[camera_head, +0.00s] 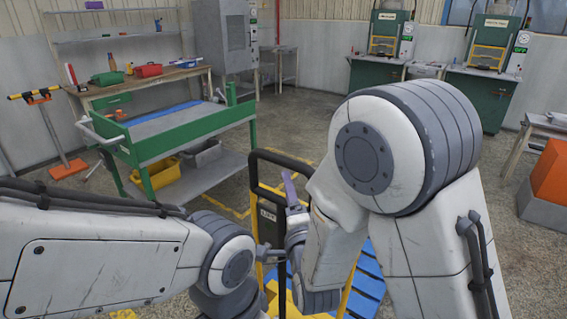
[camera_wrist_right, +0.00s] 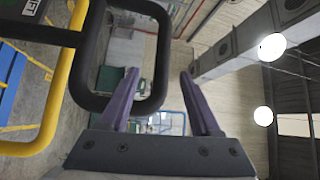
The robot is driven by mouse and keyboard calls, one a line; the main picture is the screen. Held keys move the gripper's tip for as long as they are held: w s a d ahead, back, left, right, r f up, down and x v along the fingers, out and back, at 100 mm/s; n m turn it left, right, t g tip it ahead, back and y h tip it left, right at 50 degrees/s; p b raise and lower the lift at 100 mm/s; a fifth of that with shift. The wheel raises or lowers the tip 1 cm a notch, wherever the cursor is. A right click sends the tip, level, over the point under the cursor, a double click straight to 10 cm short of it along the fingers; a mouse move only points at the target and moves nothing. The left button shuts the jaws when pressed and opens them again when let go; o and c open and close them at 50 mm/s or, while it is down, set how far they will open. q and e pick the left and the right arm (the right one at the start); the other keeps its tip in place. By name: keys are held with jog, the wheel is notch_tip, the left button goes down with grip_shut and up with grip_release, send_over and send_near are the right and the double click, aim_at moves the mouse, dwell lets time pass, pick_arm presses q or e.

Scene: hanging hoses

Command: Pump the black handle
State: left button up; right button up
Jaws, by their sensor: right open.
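The black handle (camera_wrist_right: 163,60) is a rounded loop in the right wrist view. It joins a yellow tubular frame (camera_wrist_right: 62,85). In the head view, the black handle (camera_head: 280,158) tops the yellow frame of a lift cart, partly hidden by my right arm. My right gripper (camera_wrist_right: 160,76) is open, with purple fingers apart. One side of the loop appears between the fingers in the picture; I cannot tell whether it lies within their reach. One purple finger also shows in the head view, beside the frame. My left arm comes in from the left; its gripper is not visible.
A green cart (camera_head: 185,135) with a grey top stands at left, with a yellow bin (camera_head: 160,174) on its lower shelf. A workbench is behind it. Blue slats (camera_head: 368,270) lie low beyond my right arm. An orange box (camera_head: 551,172) is at far right. Open floor lies behind the lift cart.

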aim_at(284, 165)
jog(key=p+x, duration=0.1)
jog(key=x, duration=0.2)
jog(key=p+x, duration=0.1)
jog(key=x, duration=0.2)
jog(key=p+x, duration=0.1)
jog(key=x, duration=0.2)
jog(key=shift+s+d+r, duration=0.1)
jog(key=shift+d+r, duration=0.05)
jog(key=shift+r, duration=0.15)
jog(key=shift+p+x, duration=0.3)
jog(key=shift+x, duration=0.5)
jog(key=shift+f, duration=0.15)
grip_shut()
